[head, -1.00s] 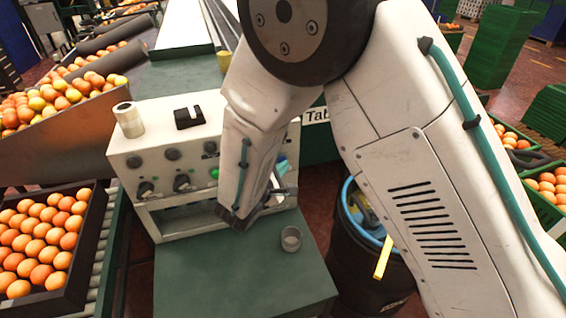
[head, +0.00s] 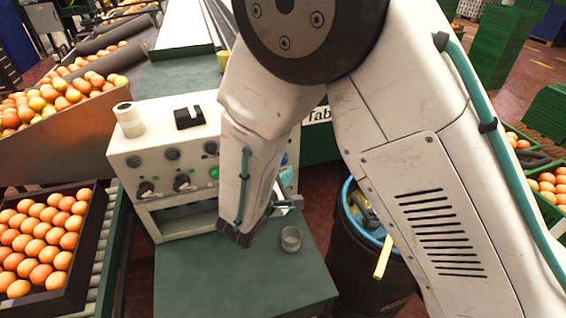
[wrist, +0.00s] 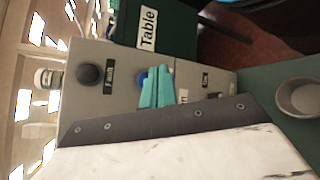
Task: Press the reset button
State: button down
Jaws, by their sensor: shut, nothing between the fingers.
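The control box (head: 165,215) stands on a green table and carries several knobs and buttons. A blue button (wrist: 141,74) shows in the wrist view, partly hidden behind my gripper (wrist: 158,85); I cannot read its label, so I cannot tell whether it is the reset button. My gripper's teal fingers are shut and empty in front of the panel; contact with the button cannot be told. In the head view my gripper (head: 287,177) is at the box's right end, and my arm hides part of the panel. A lit green button (head: 214,173) is left of my arm.
A small grey cup (head: 291,239) stands on the green table (head: 240,285) in front of the box. A tape roll (head: 129,119) and a black holder (head: 189,118) sit on the box. A dark bin (head: 360,260) is at right, an orange crate (head: 88,225) at left.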

jog(key=shift+s+d, duration=0.25)
jog(key=shift+s, duration=0.55)
jog(key=shift+s+d, duration=0.25)
jog(key=shift+s, duration=0.5)
jog(key=s+d+r+m+g+h, duration=0.1)
jog(key=s+d+r+m+g, duration=0.3)
jog(key=s+d+g, duration=0.35)
jog(key=s+d+r+m+g+h, duration=0.2)
jog(key=s+d+r+m+g, duration=0.3)
jog(key=d, duration=0.4)
jog(key=s+d+r+m+y, duration=0.7)
jog(key=s+r+m+y, duration=0.2)
jog(key=s+r, duration=0.3)
jog(key=shift+s+r+m+y, duration=0.2)
jog(key=shift+m+y, duration=0.2)
jog(key=shift+y, duration=0.2)
